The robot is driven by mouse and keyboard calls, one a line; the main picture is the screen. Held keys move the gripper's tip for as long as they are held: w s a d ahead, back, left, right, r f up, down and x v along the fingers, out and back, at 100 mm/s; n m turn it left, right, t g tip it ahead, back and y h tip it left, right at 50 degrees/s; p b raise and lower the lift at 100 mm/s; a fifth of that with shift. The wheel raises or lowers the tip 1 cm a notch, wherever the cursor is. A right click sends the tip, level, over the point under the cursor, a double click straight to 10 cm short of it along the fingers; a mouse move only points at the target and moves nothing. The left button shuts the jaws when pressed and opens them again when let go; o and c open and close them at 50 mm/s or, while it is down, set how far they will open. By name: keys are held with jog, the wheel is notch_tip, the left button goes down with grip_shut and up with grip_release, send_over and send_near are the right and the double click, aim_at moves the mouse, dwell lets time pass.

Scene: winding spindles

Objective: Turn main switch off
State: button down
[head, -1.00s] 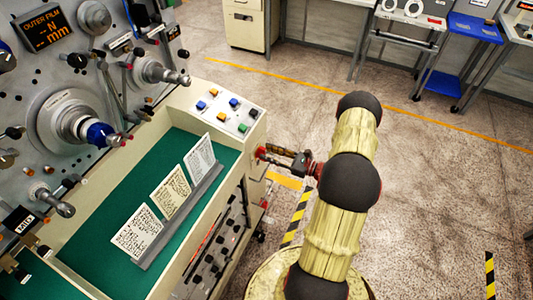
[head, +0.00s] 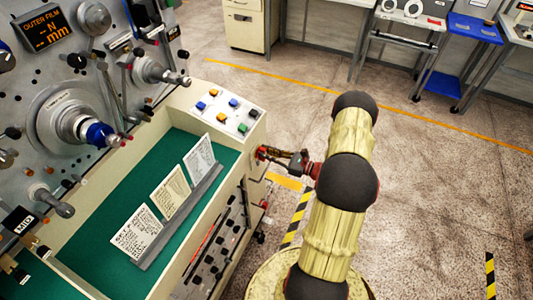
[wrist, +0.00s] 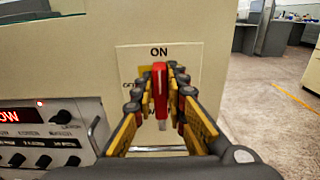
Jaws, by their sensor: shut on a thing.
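The main switch has a red handle (wrist: 160,90) on a pale plate (wrist: 186,57) marked "ON" above it, on the side of the cream machine. The handle stands about upright, its upper end just below "ON". Part of another label shows left of it, mostly hidden by a finger. My gripper (wrist: 160,93) has its yellow and black fingers on both sides of the handle and is shut on it. In the head view my gripper (head: 266,154) reaches the machine's right end, where the handle is too small and covered to make out.
A control panel with knobs and a red display (wrist: 45,135) lies left of the switch. Above the switch, several coloured buttons (head: 222,108) sit on the machine's top. A green tray surface (head: 105,222) holds propped cards. The floor at right is open.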

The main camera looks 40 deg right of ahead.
jog(key=shift+n, duration=0.3)
jog(key=n+b, duration=0.1)
jog(key=n, duration=0.2)
jog(key=a+n+b, duration=0.1)
jog(key=n+b, duration=0.3)
jog(key=n, duration=0.1)
jog(key=shift+s+a+f+n, duration=0.15)
jog(key=shift+s+f+n, duration=0.15)
jog(key=shift+f, duration=0.1)
jog(key=n+b, duration=0.1)
jog(key=n, duration=0.1)
jog(key=n+b, duration=0.2)
jog(key=shift+a+f+n, duration=0.2)
jog(key=shift+f+n, duration=0.1)
jog(key=shift+f, duration=0.1)
jog(key=shift+s+f+n+b, duration=0.1)
jog(key=shift+f+n+b, duration=0.05)
jog(key=shift+n+b, duration=0.8)
jog(key=shift+f+n+b, duration=0.1)
jog(key=shift+n+b, duration=0.75)
jog(key=shift+n, duration=0.2)
jog(key=shift+a, duration=0.1)
jog(key=c, duration=1.8)
grip_release()
